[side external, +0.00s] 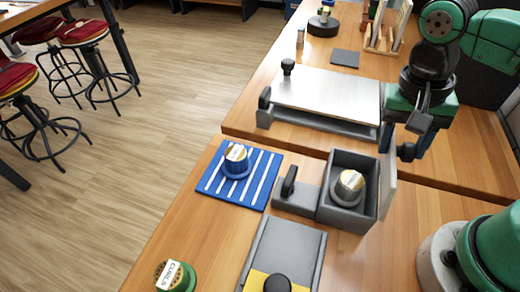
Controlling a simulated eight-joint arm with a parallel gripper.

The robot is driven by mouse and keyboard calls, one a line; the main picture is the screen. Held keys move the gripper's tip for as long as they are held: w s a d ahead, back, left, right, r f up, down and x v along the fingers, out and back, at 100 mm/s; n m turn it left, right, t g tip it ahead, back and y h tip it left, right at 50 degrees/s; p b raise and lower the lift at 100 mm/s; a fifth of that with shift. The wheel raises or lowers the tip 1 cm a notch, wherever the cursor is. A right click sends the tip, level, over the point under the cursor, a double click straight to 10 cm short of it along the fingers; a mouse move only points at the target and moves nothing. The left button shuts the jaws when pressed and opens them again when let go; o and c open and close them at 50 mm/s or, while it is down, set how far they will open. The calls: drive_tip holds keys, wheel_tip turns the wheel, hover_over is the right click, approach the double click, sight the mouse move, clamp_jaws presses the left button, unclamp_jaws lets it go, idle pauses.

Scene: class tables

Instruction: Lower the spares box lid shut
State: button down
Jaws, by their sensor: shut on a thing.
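The spares box (326,216) is an open grey box on the wooden table, right of the picture's centre. A grey round labelled piece (350,188) sits inside it. The box lid (388,184) stands nearly upright along the box's right side, seen almost edge-on. A black knob (406,152) shows on the lid's outer side. My gripper (404,138) reaches down from the upper right to the lid's top and is shut on the lid. The exact contact between fingers and lid or knob is hard to make out.
A grey block with a black handle (289,182) adjoins the box's left side. A blue striped mat (262,180) holds a blue labelled pot (236,160). A grey-and-yellow case (304,245) lies in front, and a metal-topped plate (325,94) lies behind.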

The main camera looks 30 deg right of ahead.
sight(331, 165)
drive_tip(key=c, duration=1.4)
unclamp_jaws()
drive_tip(key=shift+w+a+f, duration=0.2)
drive_tip(key=shift+w+a, duration=0.8)
drive_tip(key=shift+o, duration=0.5)
drive_tip(key=shift+w+a+f, duration=0.4)
drive_tip(key=shift+w+a, duration=0.25)
drive_tip(key=shift+w+a+f, duration=0.7)
drive_tip(key=shift+f, duration=0.1)
clamp_jaws()
drive_tip(key=shift+w+a+f, duration=0.3)
drive_tip(key=shift+f, duration=0.3)
unclamp_jaws()
drive_tip(key=shift+w+a+f, duration=0.2)
drive_tip(key=shift+a+f, duration=0.05)
drive_tip(key=shift+f, duration=0.3)
drive_tip(key=shift+o, duration=0.2)
